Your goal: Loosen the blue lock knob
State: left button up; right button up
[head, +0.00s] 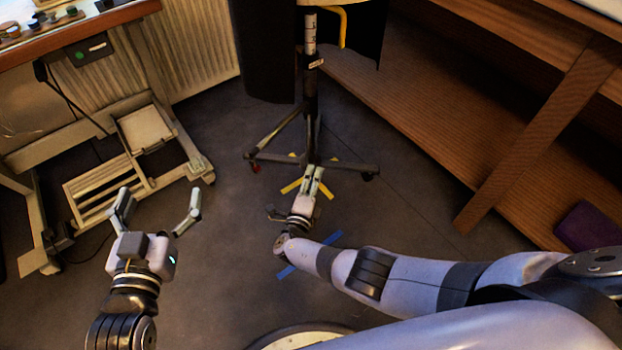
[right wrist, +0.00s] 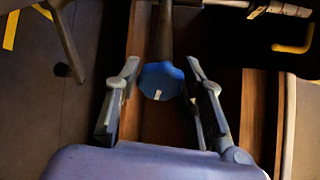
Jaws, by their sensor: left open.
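The blue lock knob (right wrist: 161,80) shows in the right wrist view on the pole of a stand. It has a small white mark. My right gripper (right wrist: 162,68) is open, with one finger on each side of the knob and a narrow gap at each side. In the head view my right gripper (head: 314,178) is low at the stand (head: 311,95), and I cannot make out the knob there. My left gripper (head: 158,203) is open and empty over the floor at the left.
The stand's dark legs (head: 275,156) spread over yellow floor tape (head: 291,186). Blue tape (head: 333,239) lies under my right arm. A pale metal frame (head: 150,185) stands at the left, a wooden shelf unit (head: 450,105) at the right. Floor between them is mostly clear.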

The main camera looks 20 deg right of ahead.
jog(key=o, duration=0.3)
jog(key=shift+o, duration=0.2)
jog(key=shift+a, duration=0.1)
jog(key=shift+s, duration=0.1)
jog(key=v, duration=1.1)
jog(key=shift+s+a, duration=0.2)
jog(key=shift+s, duration=0.15)
